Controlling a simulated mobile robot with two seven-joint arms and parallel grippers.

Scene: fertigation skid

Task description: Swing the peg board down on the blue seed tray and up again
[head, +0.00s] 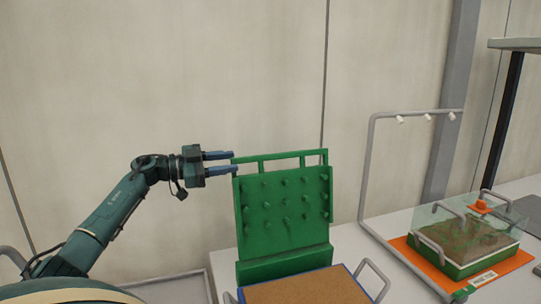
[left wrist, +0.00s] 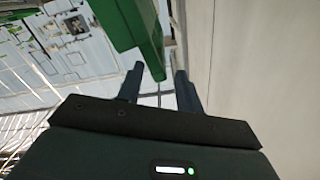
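The green peg board (head: 285,210) stands upright, its rows of pegs facing me, with a green handle bar (head: 280,155) along its top. The blue seed tray (head: 358,284), filled with brown soil, lies flat at the board's foot; its near part is cut off by the picture edge. My left gripper (head: 233,162) is open at the board's upper left corner, its fingertips close to the left end of the handle. I cannot tell whether they touch. In the left wrist view the gripper (left wrist: 159,73) has its fingers apart, with green board (left wrist: 125,22) just past the tips. My right gripper is out of view.
A grey tube frame (head: 366,170) with small white nozzles stands to the right of the board. Further right, a green soil-filled tray (head: 452,268) under a clear cover sits on an orange mat (head: 420,262). A pale wall (head: 120,70) closes the back.

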